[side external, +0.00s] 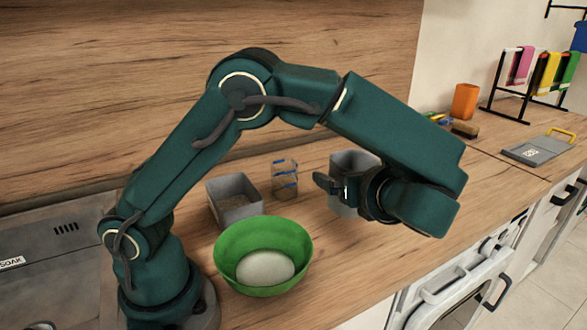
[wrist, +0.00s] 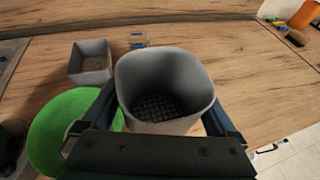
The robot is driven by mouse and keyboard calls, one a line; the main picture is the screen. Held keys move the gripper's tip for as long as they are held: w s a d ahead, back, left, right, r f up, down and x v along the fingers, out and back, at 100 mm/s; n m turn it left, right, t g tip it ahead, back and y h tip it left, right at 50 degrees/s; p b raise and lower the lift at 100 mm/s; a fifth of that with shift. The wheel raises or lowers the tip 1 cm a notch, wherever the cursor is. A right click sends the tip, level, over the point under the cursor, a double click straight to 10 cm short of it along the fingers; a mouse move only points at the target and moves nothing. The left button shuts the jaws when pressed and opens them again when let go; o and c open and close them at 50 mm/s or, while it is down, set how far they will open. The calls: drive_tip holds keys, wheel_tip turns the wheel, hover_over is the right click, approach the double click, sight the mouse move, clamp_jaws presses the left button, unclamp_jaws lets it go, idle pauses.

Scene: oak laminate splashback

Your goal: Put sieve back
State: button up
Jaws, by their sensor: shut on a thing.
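The sieve, a grey square-sided tub with rounded corners, shows in the side view (side external: 350,164), partly hidden behind my gripper (side external: 332,187). In the wrist view the sieve (wrist: 180,62) is upright, with a dark grid at its bottom and nothing lying in it. My gripper (wrist: 160,116) is shut on the sieve, one finger on each side. I cannot tell whether its base touches the counter. A green bowl (side external: 229,245) with a pale, rounded mass inside stands left of the sieve and nearer the side camera.
A grey open box (side external: 235,212) with brownish contents stands behind the bowl. A clear jar with blue bands (side external: 285,180) stands between box and sieve. An orange cup (side external: 465,101), a brush (side external: 464,129) and a towel rack (side external: 507,95) are far right.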

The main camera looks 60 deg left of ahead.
drive_tip(key=shift+m+t, duration=0.3)
drive_tip(key=f, duration=0.3)
drive_tip(key=d+f, duration=0.1)
drive_tip(key=f, duration=0.2)
drive_tip(key=d+f, duration=0.1)
drive_tip(key=f, duration=0.2)
drive_tip(key=shift+s+f, duration=0.1)
drive_tip(key=shift+f, duration=2.65)
drive_tip(key=shift+f, duration=0.1)
drive_tip(key=o, duration=1.2)
drive_tip(key=shift+o, duration=0.2)
